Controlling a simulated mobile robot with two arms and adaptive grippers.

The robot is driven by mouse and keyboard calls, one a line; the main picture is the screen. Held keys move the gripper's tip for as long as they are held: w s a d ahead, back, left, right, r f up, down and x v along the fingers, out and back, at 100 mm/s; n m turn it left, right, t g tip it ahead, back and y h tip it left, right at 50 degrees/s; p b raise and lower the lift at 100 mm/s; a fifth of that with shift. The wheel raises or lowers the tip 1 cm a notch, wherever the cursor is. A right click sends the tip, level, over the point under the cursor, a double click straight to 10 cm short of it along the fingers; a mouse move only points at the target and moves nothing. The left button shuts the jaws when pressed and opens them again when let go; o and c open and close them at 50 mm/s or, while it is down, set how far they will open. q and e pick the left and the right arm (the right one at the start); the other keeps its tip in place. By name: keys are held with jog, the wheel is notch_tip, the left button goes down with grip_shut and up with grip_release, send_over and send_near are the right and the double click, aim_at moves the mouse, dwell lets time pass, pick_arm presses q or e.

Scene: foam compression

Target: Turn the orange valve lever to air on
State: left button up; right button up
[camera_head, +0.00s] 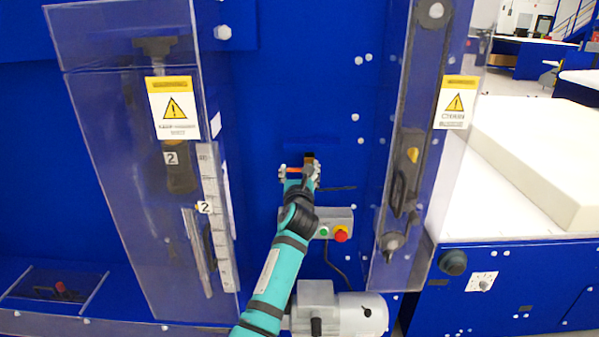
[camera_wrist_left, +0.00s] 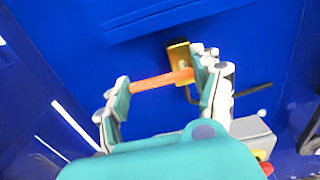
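The orange valve lever (camera_wrist_left: 160,81) lies almost level in the left wrist view, its right end at a brass valve body (camera_wrist_left: 178,50) on the blue panel. In the head view the lever (camera_head: 294,170) is a small orange strip beside the brass valve (camera_head: 309,158). My left gripper (camera_wrist_left: 165,88) is open, with one finger near the lever's free left end and the other in front of its valve end. I cannot tell whether either finger touches it. The left gripper (camera_head: 300,173) also shows in the head view, partly covering the valve. My right gripper is out of view.
A grey control box with a red button (camera_head: 341,235) and a green button (camera_head: 323,232) sits below the valve. Clear guard panels with warning signs (camera_head: 173,108) stand on both sides. A grey motor (camera_head: 360,313) is below. A white foam block (camera_head: 540,150) lies at right.

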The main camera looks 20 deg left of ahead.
pick_arm(q)
jog(key=c, duration=0.4)
jog(key=shift+f, duration=0.1)
jog(key=shift+w+d+f+n+b, duration=0.1)
jog(key=shift+d+f+n+b, duration=0.35)
jog(key=shift+n+b, duration=1.75)
jog(key=shift+w+d+f+n+b, duration=0.15)
jog(key=shift+d+f+n+b, duration=0.35)
jog(key=shift+n, duration=3.3)
jog(key=shift+w+d+f+n+b, duration=0.1)
jog(key=shift+d+f+n+b, duration=0.3)
jog(key=shift+n+b, duration=1.9)
jog(key=shift+a+f+n+p, duration=0.1)
jog(key=shift+f+n+p, duration=0.05)
jog(key=shift+n+p, duration=0.6)
jog(key=o, duration=1.2)
